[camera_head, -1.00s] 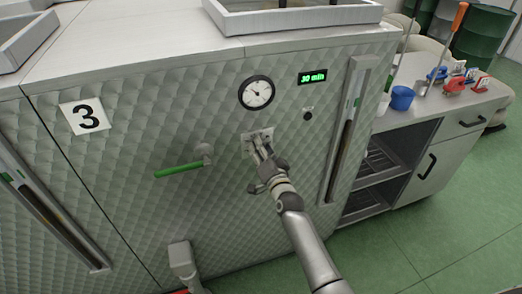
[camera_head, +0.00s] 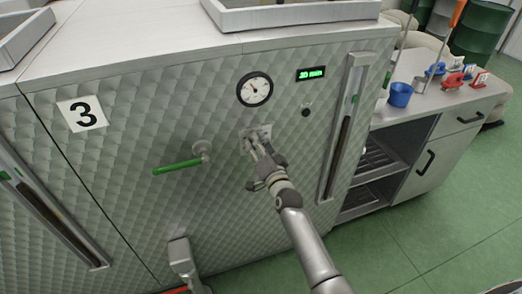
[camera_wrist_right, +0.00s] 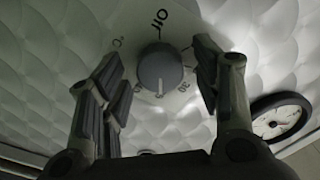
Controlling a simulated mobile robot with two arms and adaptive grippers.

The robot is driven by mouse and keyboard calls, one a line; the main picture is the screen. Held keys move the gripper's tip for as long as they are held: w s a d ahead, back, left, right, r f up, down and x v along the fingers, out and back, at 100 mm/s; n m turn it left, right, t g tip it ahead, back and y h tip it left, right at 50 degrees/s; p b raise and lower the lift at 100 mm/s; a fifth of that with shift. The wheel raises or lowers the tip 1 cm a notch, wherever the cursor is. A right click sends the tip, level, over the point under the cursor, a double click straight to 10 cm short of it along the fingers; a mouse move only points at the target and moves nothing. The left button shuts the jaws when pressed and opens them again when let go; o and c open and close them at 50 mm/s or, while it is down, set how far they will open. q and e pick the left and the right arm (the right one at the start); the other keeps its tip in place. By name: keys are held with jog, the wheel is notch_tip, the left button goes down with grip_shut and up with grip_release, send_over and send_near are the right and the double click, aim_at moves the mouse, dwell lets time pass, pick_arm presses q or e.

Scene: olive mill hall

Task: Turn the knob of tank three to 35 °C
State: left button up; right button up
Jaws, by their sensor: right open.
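Tank three is a quilted metal front with a white sign "3" (camera_head: 82,114). Its grey round knob (camera_wrist_right: 160,68) sits on a pale plate (camera_head: 264,130), largely hidden by my gripper in the head view. My left gripper is not in view.
Above the knob are a round gauge (camera_head: 255,89) and a green "30 min" display (camera_head: 311,73). A green-handled lever (camera_head: 178,167) is to the left, a sight tube (camera_head: 343,130) to the right. A side counter (camera_head: 440,97) holds a blue cup (camera_head: 401,94).

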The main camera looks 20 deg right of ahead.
jog(key=s, duration=1.2)
jog(key=shift+d, duration=0.2)
jog(key=shift+f, duration=0.1)
jog(key=s+a+f+n+g, duration=0.1)
jog(key=s+f+n+g, duration=0.3)
jog(key=f, duration=0.7)
jog(key=s+a+f+g, duration=0.1)
jog(key=s+f, duration=0.4)
jog(key=f, duration=0.5)
jog(key=s+a+f+n+g, duration=0.1)
jog(key=s+f+n+g, duration=0.3)
jog(key=f, duration=0.7)
jog(key=s+d+f+n+g, duration=0.1)
jog(key=s+f, duration=0.5)
jog(key=s, duration=0.6)
jog(key=s+d+f+n+g, duration=0.1)
jog(key=s+d+f+g, duration=0.2)
jog(key=s+f, duration=0.4)
jog(key=s+d+f+n+g, duration=0.1)
jog(key=s+f+g, duration=0.3)
jog(key=s, duration=1.2)
notch_tip(320, 180, down, 2)
jog(key=shift+s+d+f+n+h, duration=0.3)
jog(key=shift+s+d+n, duration=0.1)
jog(key=shift+d, duration=0.2)
